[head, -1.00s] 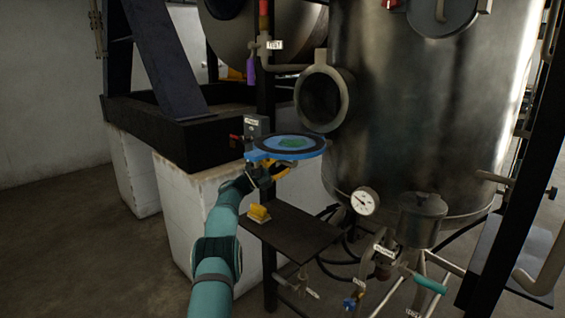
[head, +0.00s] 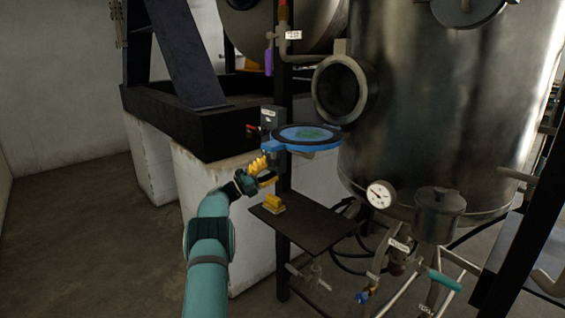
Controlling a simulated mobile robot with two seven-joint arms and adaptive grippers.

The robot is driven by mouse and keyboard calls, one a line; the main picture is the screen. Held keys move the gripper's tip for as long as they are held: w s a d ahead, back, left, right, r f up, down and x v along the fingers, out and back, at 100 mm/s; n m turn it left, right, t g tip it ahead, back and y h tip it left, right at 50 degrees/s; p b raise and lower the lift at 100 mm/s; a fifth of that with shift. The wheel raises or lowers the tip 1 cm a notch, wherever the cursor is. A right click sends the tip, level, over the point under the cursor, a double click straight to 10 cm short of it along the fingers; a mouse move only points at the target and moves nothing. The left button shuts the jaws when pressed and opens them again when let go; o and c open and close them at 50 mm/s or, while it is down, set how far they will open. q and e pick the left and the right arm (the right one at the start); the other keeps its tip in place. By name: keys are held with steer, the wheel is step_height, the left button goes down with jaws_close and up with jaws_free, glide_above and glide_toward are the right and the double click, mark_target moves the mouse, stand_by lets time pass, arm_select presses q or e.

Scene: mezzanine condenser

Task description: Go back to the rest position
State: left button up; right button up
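My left gripper (head: 264,171) has yellow fingers at the end of my teal arm, left of centre in the head view. Its fingers look spread, with nothing between them. It is below and left of a round blue-rimmed disc (head: 306,137) with a green patch on its face, and a gap shows between them. The disc sits level beside a grey labelled box (head: 271,117); how it is supported is hard to see. My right gripper is not in view.
A dark shelf (head: 318,232) with a yellow block (head: 272,203) on it is just below my gripper. A large metal tank (head: 430,110) with a round port, a gauge (head: 380,194) and a small pot (head: 439,212) are to the right. Open floor (head: 80,240) lies left.

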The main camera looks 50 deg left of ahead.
arm_select(q)
steer(key=shift+s+a+f, duration=0.25)
steer(key=shift+s+f, duration=0.05)
steer(key=shift+s, duration=0.2)
